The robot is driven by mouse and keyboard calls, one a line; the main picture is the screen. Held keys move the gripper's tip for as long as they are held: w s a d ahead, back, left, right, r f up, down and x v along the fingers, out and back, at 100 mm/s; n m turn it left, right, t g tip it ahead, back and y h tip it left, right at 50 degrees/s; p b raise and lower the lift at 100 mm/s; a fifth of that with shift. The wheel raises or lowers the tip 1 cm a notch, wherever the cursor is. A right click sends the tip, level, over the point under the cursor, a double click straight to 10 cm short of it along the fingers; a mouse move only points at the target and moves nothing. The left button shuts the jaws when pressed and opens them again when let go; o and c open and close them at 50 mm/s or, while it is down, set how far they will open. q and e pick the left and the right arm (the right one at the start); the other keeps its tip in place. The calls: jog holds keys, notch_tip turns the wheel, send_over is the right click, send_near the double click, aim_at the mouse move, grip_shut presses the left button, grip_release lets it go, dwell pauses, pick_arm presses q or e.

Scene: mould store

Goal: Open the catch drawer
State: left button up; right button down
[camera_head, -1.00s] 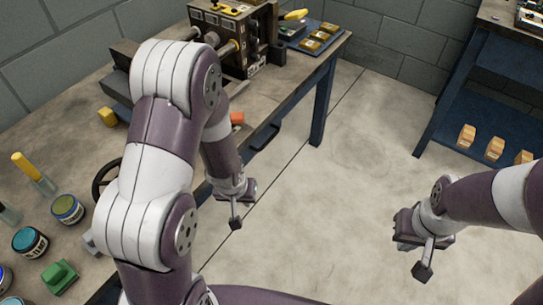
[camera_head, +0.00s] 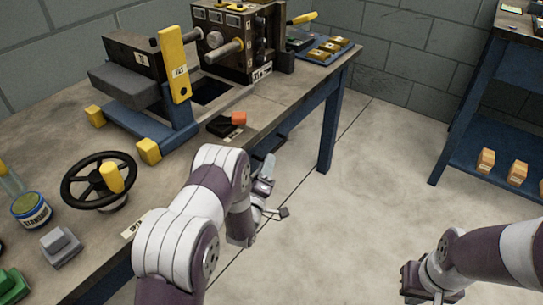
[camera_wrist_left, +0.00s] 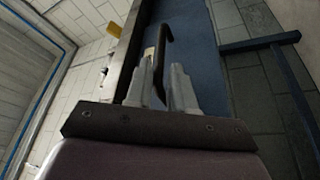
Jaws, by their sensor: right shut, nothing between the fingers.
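The dark bar handle (camera_wrist_left: 166,38) stands out from a blue panel (camera_wrist_left: 205,60), apparently the drawer front, in the left wrist view. In the head view the drawer is mostly hidden under the bench edge behind my arm. My left gripper (camera_head: 269,163) is low beside the bench's front edge. In the left wrist view its two pale fingers (camera_wrist_left: 164,68) are apart, with the handle just ahead of and between their tips; contact cannot be told. My right gripper (camera_head: 412,282) is at the lower right over the floor, far from the drawer, shut and empty.
The bench (camera_head: 285,95) carries a black handwheel (camera_head: 75,182), a grey and blue machine with a yellow lever (camera_head: 174,62), and a brown control unit (camera_head: 235,45). A blue shelf (camera_head: 455,150) with small boxes stands right. The floor between is clear.

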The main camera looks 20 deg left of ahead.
aim_at(272, 151)
pick_arm(q)
jog(key=x, duration=0.5)
jog(key=shift+b, duration=0.4)
pick_arm(e)
jog(key=shift+f, duration=0.65)
pick_arm(q)
jog(key=shift+c, duration=0.3)
grip_shut()
jog(key=shift+d, duration=0.1)
